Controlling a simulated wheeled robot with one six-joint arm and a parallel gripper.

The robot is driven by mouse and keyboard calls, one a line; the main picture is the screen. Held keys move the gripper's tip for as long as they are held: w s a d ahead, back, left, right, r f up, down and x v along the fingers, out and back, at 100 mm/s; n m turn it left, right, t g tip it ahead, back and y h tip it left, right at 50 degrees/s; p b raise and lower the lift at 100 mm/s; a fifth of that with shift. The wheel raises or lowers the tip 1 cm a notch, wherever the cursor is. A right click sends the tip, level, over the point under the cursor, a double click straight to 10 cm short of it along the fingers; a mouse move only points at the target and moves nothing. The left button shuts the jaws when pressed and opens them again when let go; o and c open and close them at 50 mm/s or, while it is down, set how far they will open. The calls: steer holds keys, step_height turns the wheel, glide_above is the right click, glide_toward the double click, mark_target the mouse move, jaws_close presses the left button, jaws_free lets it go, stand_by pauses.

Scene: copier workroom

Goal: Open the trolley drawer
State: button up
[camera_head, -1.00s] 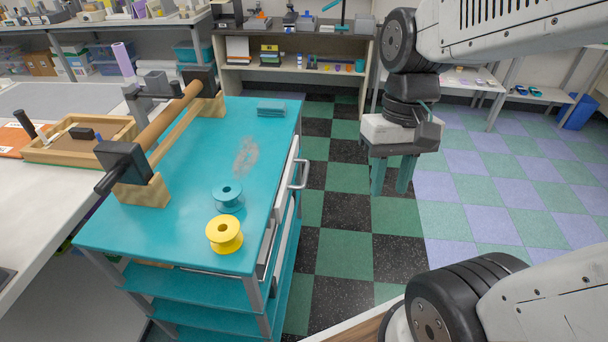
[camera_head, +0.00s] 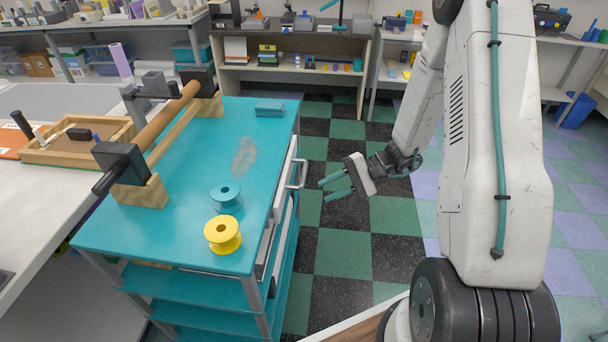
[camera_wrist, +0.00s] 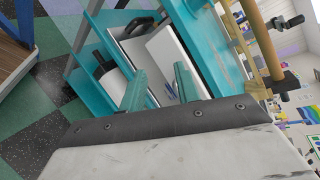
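The trolley (camera_head: 185,180) has a teal top and shelves. White drawer fronts (camera_head: 285,182) run along its right side in the head view. A grey bar handle (camera_head: 299,174) stands out from the upper front. My gripper (camera_head: 323,190) is open and empty, its two teal fingers pointing left toward the handle with a small gap between. In the wrist view my gripper (camera_wrist: 160,70) frames the trolley's side, where a white drawer front (camera_wrist: 125,42) and a dark arched handle (camera_wrist: 136,26) show. I cannot tell whether any drawer is partly out.
A shelf unit (camera_head: 290,82) stands behind. The checkered floor (camera_head: 345,250) right of the trolley is clear.

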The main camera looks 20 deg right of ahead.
mark_target(304, 173)
steer(key=w+d+f+n+t, duration=0.1)
steer(key=w+d+f+t, duration=0.2)
steer(key=w+t, duration=0.45)
steer(key=shift+g, duration=0.85)
steer(key=x, duration=0.5)
steer(key=w+x, duration=0.1)
steer(key=x, duration=0.1)
steer(key=shift+w+f, duration=0.1)
steer(key=shift+f, duration=0.05)
jaws_close()
